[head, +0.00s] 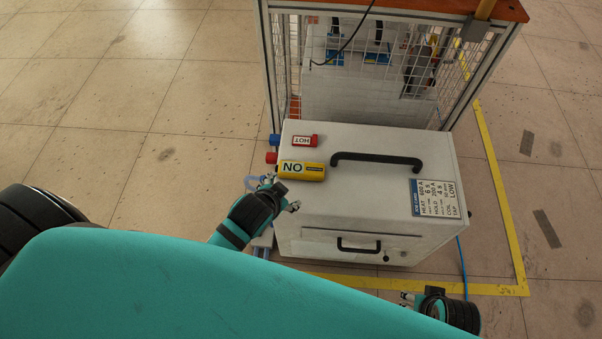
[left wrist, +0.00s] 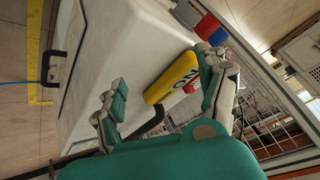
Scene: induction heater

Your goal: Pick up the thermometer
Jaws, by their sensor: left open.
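I cannot pick out the thermometer for certain. A dark handheld device (head: 420,68) with orange-yellow parts, possibly it, is behind the wire mesh of the cage. On the white heater box (head: 372,198) lie a yellow cylinder (head: 302,171) lettered NO and a red HOT block (head: 304,141). My left gripper (head: 272,193) is open at the box's left edge, just below the yellow cylinder. In the left wrist view its fingers (left wrist: 168,88) stand apart, with the yellow cylinder (left wrist: 172,78) seen between them. My right gripper (head: 406,298) is low at the box's front right, partly hidden by my body.
The box has a black top handle (head: 376,160), a front handle (head: 358,246) and a data label (head: 436,198). Blue and red connectors (head: 272,157) stick out at its left. The mesh cage (head: 455,75) with an orange top stands behind. Floor at left is clear.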

